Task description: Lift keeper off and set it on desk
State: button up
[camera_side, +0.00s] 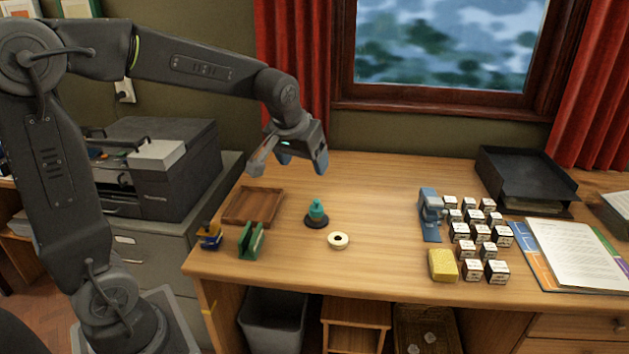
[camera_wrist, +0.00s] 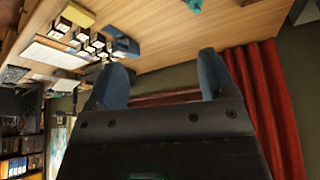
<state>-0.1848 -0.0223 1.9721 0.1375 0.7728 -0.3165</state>
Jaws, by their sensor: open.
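I cannot tell for sure which thing is the keeper. A teal knob-like piece (camera_side: 317,209) stands upright on a dark round base (camera_side: 316,223) on the wooden desk (camera_side: 375,200). A cream ring (camera_side: 338,236) with a dark centre lies just in front of it, to its right. My gripper (camera_side: 290,163) is open and empty, high above the desk, up and to the left of the teal piece. In the wrist view my gripper (camera_wrist: 161,76) shows both blue fingers wide apart. A bit of teal (camera_wrist: 195,4) shows at that view's top edge.
Left on the desk are a wooden tray (camera_side: 253,205), a green holder (camera_side: 250,241) and a small blue and yellow item (camera_side: 209,237). Right are a blue device (camera_side: 430,215), a yellow sponge (camera_side: 442,265), several labelled blocks and a black tray (camera_side: 525,188). The desk's middle is clear.

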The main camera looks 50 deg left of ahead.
jog(key=w+a+f+n+g, duration=0.1)
jog(key=w+a+f+n, duration=0.2)
jog(key=w+a+f, duration=0.5)
jog(key=n+y, duration=0.1)
send_near(316, 200)
jog(key=shift+n, duration=0.3)
jog(key=x, duration=1.2)
jog(key=shift+s+d+f, duration=0.15)
jog(key=shift+s+d, duration=0.05)
jog(key=c, duration=1)
jog(key=shift+r, duration=0.7)
jog(key=shift+r, duration=1.25)
